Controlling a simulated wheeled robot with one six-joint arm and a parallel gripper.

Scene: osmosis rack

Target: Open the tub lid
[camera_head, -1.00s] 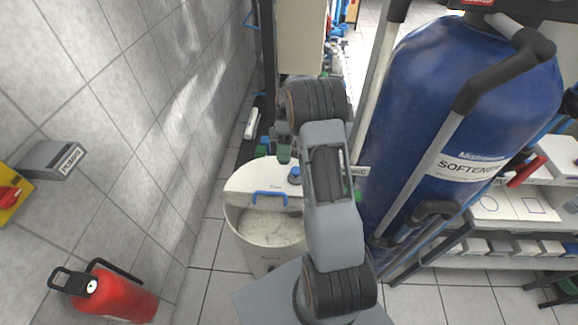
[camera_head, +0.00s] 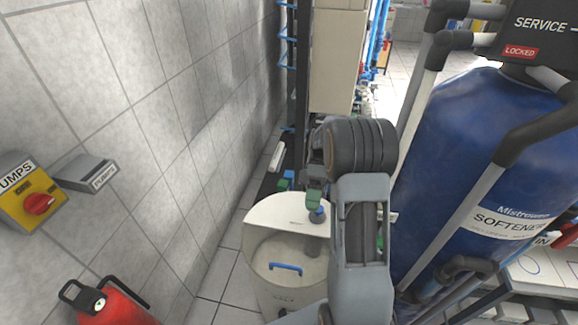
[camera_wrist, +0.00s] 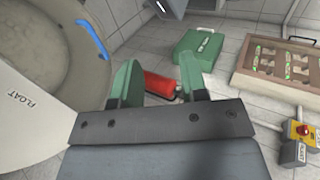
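The tub (camera_head: 285,295) is a pale round bin at the lower middle of the head view. Its back half has a white cover (camera_head: 285,212); its front half looks greyish, with a blue handle (camera_head: 286,268) over it. In the wrist view the tub's rim (camera_wrist: 100,85) and the handle (camera_wrist: 91,41) are at upper left. I cannot tell whether the front lid lies fully flat.
A tiled wall is at left, with a yellow pump switch (camera_head: 32,197) and a red extinguisher (camera_head: 110,305). A large blue softener tank (camera_head: 480,160) with pipes stands close at right. A green case (camera_wrist: 192,62) and a wooden box (camera_wrist: 270,62) show in the wrist view.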

